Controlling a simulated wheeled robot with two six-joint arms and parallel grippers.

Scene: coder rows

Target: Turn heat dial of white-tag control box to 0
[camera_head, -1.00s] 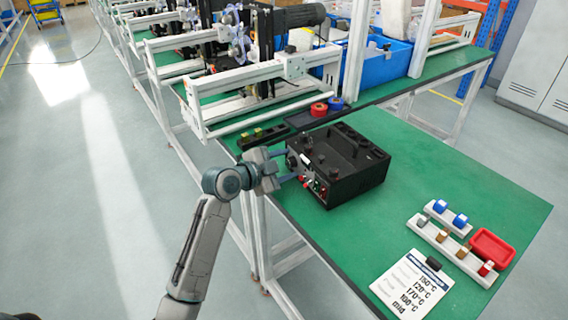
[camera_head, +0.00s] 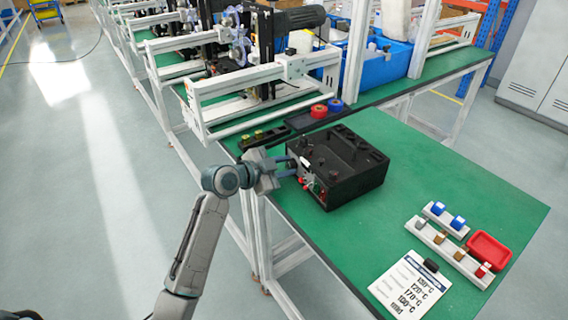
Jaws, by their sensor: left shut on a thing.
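The black control box (camera_head: 345,172) sits on the green table, its front panel facing left toward my left arm. Small red and green parts and a small white patch show on that panel; a white tag cannot be made out for certain. My left gripper (camera_head: 292,168) is at the upper left of the front panel, its fingers shut on what seems to be the dial there. The fingers hide the dial, so its setting cannot be read. My right gripper is not in view.
A white settings card (camera_head: 408,284) with a black clip lies at the table's front. Racks with coloured spools (camera_head: 447,240) and a red tray (camera_head: 488,250) stand at the right. Red and blue rolls sit on a black tray (camera_head: 310,118) behind the box. Green table right of the box is clear.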

